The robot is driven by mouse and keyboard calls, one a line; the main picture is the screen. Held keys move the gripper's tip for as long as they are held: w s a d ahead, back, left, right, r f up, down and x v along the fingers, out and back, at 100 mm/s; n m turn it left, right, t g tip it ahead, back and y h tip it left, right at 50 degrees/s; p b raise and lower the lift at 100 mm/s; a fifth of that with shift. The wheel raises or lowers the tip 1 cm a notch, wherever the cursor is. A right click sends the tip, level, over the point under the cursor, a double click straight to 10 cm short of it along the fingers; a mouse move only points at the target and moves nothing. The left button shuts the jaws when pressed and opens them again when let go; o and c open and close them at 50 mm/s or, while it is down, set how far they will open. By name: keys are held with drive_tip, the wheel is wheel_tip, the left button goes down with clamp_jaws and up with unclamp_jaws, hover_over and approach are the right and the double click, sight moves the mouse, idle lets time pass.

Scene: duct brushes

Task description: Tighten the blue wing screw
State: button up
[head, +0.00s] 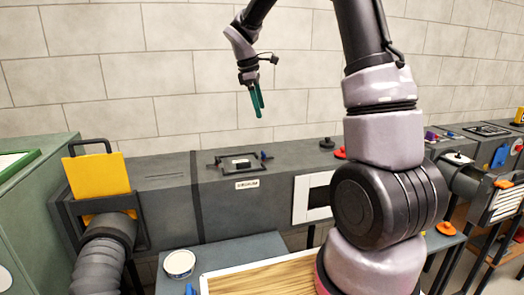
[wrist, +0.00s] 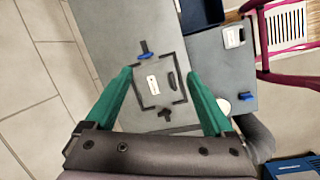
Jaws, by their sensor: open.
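The blue wing screw (head: 265,155) sits at the right end of a black-framed hatch (head: 222,170) on top of the grey duct. In the wrist view the blue wing screw (wrist: 145,56) is at the upper edge of the hatch, beside a dark piece. My gripper (head: 259,110), with green fingers, hangs in the air above the duct. Its fingers are spread and empty in the wrist view (wrist: 159,74), with the hatch below and between them. The screw lies just beyond the fingertips in that picture, apart from them. A black knob (wrist: 165,112) is at the hatch's opposite end.
A yellow plate (head: 97,180) stands up at the duct's left end, above a grey flexible hose (head: 100,265). A white round tub (head: 180,262) sits on the grey table in front. A black knob (head: 326,143) stands farther right on the duct. A tiled wall is behind.

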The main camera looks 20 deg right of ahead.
sight(263, 152)
drive_tip(key=w+a+f+n+g+h, duration=0.1)
drive_tip(key=w+f+n, duration=0.4)
drive_tip(key=w+f, duration=0.3)
drive_tip(key=x, duration=0.8)
drive_tip(key=s+x, duration=0.1)
drive_tip(key=x, duration=0.2)
drive_tip(key=shift+s+d+f, duration=0.1)
drive_tip(key=shift+f, duration=0.3)
drive_tip(key=shift+h, duration=0.3)
drive_tip(key=c, duration=1.4)
